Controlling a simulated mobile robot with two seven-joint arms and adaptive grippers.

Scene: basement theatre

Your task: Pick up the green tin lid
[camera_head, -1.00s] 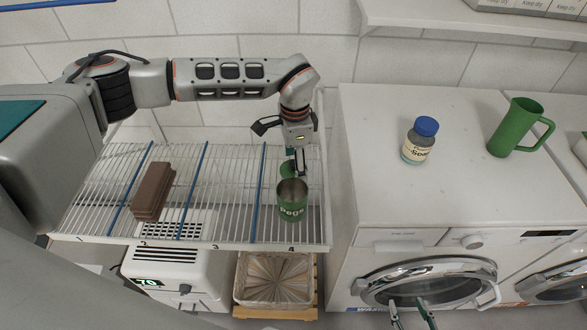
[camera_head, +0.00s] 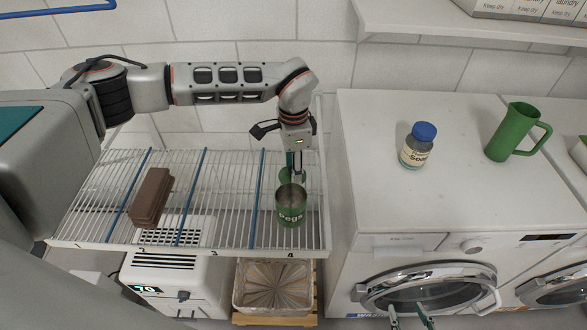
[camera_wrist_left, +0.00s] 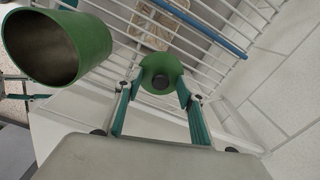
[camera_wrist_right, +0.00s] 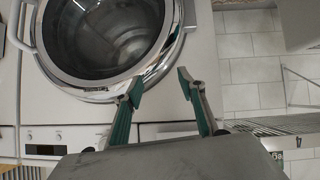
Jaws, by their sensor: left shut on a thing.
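The green tin lid (camera_wrist_left: 163,66) is a round green piece with a dark knob, seen between the fingertips in the left wrist view. In the head view only a bit of the lid (camera_head: 286,174) shows behind the tin. My left gripper (camera_wrist_left: 159,88) is shut on the lid, pointing down at the rack; it also shows in the head view (camera_head: 296,172). The open green tin (camera_head: 291,210), lettered "Pegs", stands just in front of it on the rack. The tin also fills the upper left of the left wrist view (camera_wrist_left: 88,38). My right gripper (camera_wrist_right: 158,86) is open and empty before the washer door.
The white wire rack (camera_head: 225,200) has blue dividers and a brown block (camera_head: 150,197) at left. The white machine top (camera_head: 455,190) at right holds a blue-capped jar (camera_head: 416,150) and a green jug (camera_head: 515,133). A wall shelf (camera_head: 430,24) overhangs it.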

